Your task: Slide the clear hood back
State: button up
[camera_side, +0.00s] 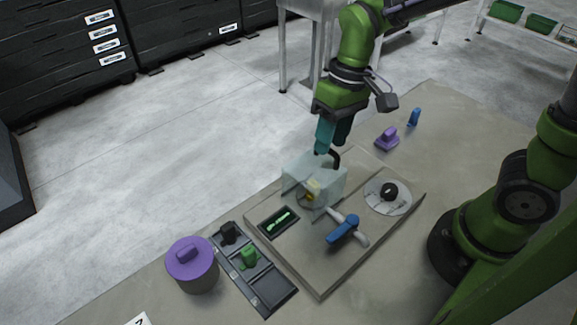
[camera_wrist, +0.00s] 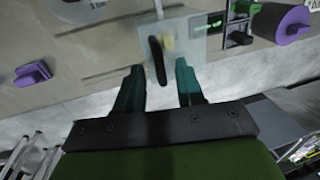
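The clear hood (camera_side: 297,172) is a see-through box on the raised panel, with a yellow part (camera_side: 312,189) showing through it. Its dark curved handle (camera_side: 335,157) is at the hood's far side, near my fingertips. The hood also shows in the wrist view (camera_wrist: 190,45), with the black handle (camera_wrist: 157,62) standing out from it. My gripper (camera_side: 329,149) has teal fingers pointing down at the handle. In the wrist view my gripper (camera_wrist: 159,66) is open, with the handle between the two fingers and a gap on each side. Whether either finger touches it cannot be told.
The panel carries a blue lever (camera_side: 343,231), a black knob on a round dial (camera_side: 388,192) and a green-lit display (camera_side: 279,221). A tray (camera_side: 273,291) and a purple-lidded pot (camera_side: 191,265) stand at the near left. A purple piece (camera_side: 387,139) lies behind.

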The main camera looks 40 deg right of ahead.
jog(key=shift+f, duration=0.25)
grip_shut()
jog(key=d, duration=1.4)
jog(key=shift+d, duration=0.1)
